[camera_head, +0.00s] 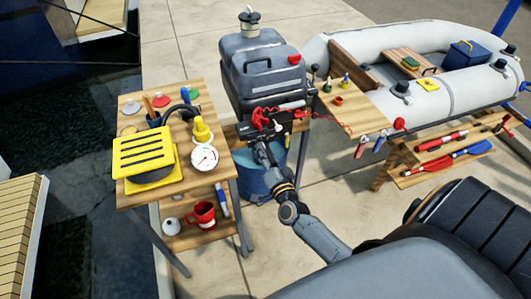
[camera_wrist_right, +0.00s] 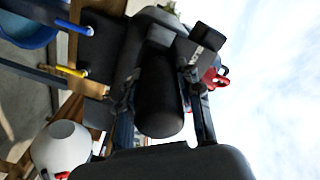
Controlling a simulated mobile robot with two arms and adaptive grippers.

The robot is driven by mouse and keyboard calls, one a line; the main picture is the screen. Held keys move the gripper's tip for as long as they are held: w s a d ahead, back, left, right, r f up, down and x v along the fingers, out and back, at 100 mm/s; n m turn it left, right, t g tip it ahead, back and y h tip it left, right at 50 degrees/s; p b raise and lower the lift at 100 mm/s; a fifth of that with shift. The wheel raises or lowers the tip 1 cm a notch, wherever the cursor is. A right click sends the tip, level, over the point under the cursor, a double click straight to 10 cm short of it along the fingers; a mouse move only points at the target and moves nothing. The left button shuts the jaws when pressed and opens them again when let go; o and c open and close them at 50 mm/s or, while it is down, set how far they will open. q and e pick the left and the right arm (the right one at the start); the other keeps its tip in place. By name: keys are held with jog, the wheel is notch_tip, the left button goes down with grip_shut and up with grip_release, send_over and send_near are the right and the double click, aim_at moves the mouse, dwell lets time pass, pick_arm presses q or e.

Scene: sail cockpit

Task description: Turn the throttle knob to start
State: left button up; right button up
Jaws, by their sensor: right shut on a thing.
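The outboard motor (camera_head: 262,78), a dark grey unit with a black carry handle, stands on a wooden stand at the centre of the head view. A dark tiller part with a red cord lies at its front. My right gripper (camera_head: 262,143) reaches this part from below and is shut on it. In the right wrist view a black rounded cylinder, seemingly the throttle knob (camera_wrist_right: 160,95), sits between my fingers. The fingers largely hide it in the head view, and its turn mark cannot be read. My left gripper is not in view.
A wooden side table (camera_head: 131,100) at left holds a yellow slatted box (camera_head: 144,153), a white gauge (camera_head: 204,157) and a red mug (camera_head: 201,214) on its lower shelf. A blue bucket (camera_head: 258,183) stands under the motor. A grey inflatable boat (camera_head: 455,45) lies at right.

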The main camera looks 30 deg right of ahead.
jog(key=o, duration=1.1)
jog(key=shift+o, duration=0.2)
jog(key=v, duration=1.2)
